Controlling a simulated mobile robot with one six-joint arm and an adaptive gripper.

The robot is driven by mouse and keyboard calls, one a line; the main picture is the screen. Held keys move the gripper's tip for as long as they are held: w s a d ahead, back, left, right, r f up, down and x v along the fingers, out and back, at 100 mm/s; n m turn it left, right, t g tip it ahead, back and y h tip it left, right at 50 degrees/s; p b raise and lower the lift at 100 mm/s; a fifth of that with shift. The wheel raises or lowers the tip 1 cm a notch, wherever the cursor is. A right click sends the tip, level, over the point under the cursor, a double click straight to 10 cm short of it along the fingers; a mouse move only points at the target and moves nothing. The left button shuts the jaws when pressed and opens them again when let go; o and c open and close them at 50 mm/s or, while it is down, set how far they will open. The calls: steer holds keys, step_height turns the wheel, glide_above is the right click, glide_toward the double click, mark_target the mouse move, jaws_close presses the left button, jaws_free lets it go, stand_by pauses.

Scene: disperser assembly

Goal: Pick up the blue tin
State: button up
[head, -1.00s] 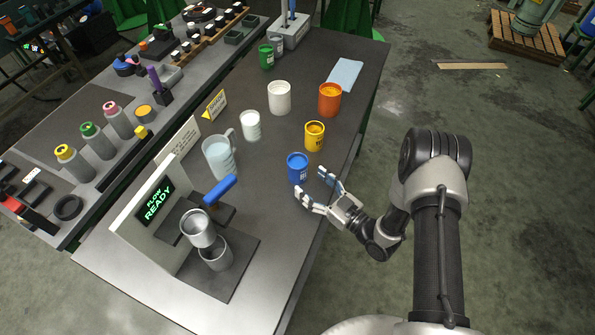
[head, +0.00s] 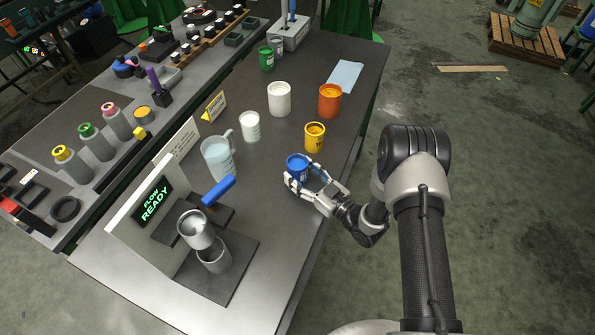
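The blue tin (head: 297,165) stands upright on the dark table top (head: 262,205), near its right edge. It has an open top with blue contents. My gripper (head: 303,173) reaches in from the lower right, with one finger at the tin's left front and the other to its right. The fingers are spread around the tin, and a gap seems to show on the right side. Contact on the left side cannot be told. The lower part of the tin is partly hidden by the fingers.
A yellow tin (head: 315,137) stands just behind the blue tin. An orange tin (head: 330,100), white tin (head: 279,98), white cup (head: 250,127) and clear jug (head: 219,158) stand farther off. A dispenser with a blue handle (head: 219,191) stands at left front.

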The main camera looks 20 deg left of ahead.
steer(key=c, duration=0.8)
steer(key=shift+c, duration=0.4)
steer(key=shift+r, duration=0.15)
